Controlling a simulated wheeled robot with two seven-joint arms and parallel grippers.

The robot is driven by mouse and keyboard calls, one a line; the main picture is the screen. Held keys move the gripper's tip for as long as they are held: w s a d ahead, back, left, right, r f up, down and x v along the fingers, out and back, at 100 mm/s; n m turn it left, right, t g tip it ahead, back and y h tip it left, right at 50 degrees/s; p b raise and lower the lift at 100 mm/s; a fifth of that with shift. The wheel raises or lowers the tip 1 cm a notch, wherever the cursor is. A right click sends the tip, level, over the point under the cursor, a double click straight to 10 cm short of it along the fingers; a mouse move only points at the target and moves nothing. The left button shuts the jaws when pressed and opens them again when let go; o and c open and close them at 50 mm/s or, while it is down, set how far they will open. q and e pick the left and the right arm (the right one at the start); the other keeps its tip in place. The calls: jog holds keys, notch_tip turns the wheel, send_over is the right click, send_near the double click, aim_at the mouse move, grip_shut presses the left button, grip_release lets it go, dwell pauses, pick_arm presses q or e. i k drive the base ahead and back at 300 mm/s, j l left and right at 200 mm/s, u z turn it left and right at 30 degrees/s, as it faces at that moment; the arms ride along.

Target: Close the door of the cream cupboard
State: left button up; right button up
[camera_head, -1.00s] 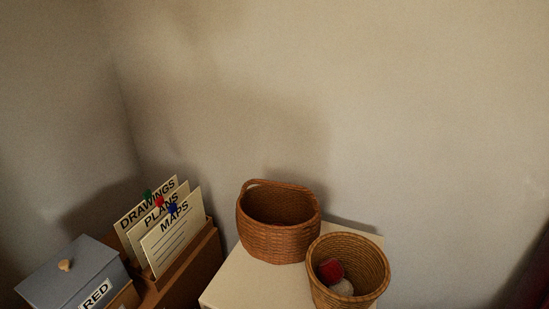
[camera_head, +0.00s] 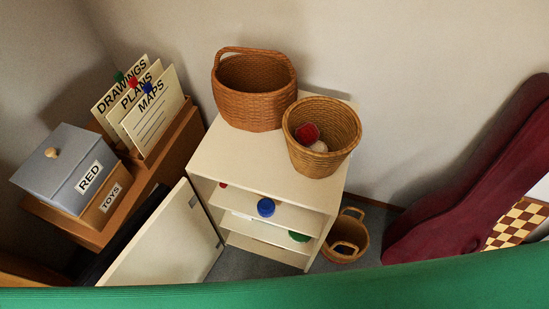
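The cream cupboard (camera_head: 228,161) stands in the middle of the view, seen from above, with its shelves showing. Its door (camera_head: 170,243) is hinged on the left side and stands wide open, swung out toward the lower left. The lower part of the door is cut off by a green surface. Inside, a blue round object (camera_head: 266,207) and a green object (camera_head: 299,236) rest on the shelves, with a small red thing at the upper left. Neither of my grippers is in view.
A handled basket (camera_head: 255,104) and a round basket (camera_head: 321,136) with red and pale items stand on the cupboard top. A small basket (camera_head: 347,236) is on the floor to the right. A maroon case (camera_head: 474,183) leans farther right. A green curved surface (camera_head: 300,287) spans the bottom.

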aim_at(178, 242)
jog(key=k+l+u, duration=0.25)
jog(key=k+l, duration=0.6)
jog(key=i+u, duration=0.3)
jog(key=u, duration=0.15)
jog(key=i+u, duration=0.25)
jog(key=u, duration=0.2)
